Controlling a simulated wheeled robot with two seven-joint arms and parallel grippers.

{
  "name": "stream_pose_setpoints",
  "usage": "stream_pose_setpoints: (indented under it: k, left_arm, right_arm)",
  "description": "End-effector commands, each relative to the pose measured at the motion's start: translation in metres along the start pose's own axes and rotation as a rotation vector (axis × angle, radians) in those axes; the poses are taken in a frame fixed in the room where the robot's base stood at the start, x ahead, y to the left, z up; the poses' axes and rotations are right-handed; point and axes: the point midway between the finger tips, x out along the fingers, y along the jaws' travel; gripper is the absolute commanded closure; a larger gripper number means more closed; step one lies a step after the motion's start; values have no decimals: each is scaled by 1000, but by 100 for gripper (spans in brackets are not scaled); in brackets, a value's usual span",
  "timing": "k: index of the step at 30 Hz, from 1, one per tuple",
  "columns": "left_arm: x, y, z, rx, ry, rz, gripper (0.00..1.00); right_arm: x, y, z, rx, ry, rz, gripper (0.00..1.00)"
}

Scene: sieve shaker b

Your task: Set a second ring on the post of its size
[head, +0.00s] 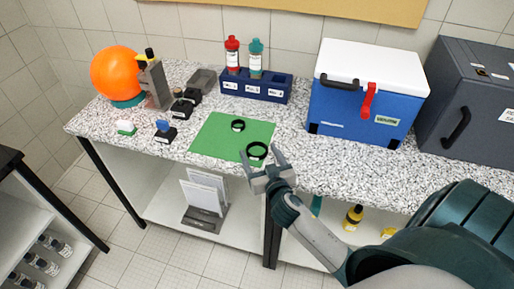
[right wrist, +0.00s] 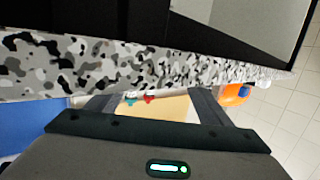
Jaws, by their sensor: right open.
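Two black rings rest on a green mat (head: 208,140) on the speckled counter. The smaller-looking ring (head: 238,129) is near the mat's middle. The larger-looking ring (head: 257,144) is near its front right edge. My right gripper (head: 261,154) is open, its fingertips on either side of the larger ring in the head view; I cannot tell its height above the mat. The right wrist view shows its two spread fingers (right wrist: 154,104) with no ring visible between them. I cannot make out the posts clearly. My left gripper is not in view.
A blue rack (head: 256,88) with red and teal bottles stands behind the mat. A blue cooler (head: 360,115) stands to the right. An orange ball (head: 117,72), a grey device (head: 155,85) and small dark blocks (head: 184,106) are to the left. The counter's front edge is close to my gripper.

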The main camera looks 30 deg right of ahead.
Motion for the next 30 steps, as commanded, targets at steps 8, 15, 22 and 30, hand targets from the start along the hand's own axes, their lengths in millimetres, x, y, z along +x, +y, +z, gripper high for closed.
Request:
stream_pose_setpoints:
  k: [8, 15, 22, 30]
  left_arm:
    - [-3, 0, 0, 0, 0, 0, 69]
    - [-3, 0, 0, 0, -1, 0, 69]
    - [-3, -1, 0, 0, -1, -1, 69]
    - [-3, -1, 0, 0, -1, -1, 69]
  right_arm:
    - [8, 0, 0, -1, 0, -1, 27]
    - [8, 0, 0, -1, 0, -1, 27]
    - [8, 0, 0, -1, 0, 0, 61]
    - [8, 0, 0, -1, 0, 0, 70]
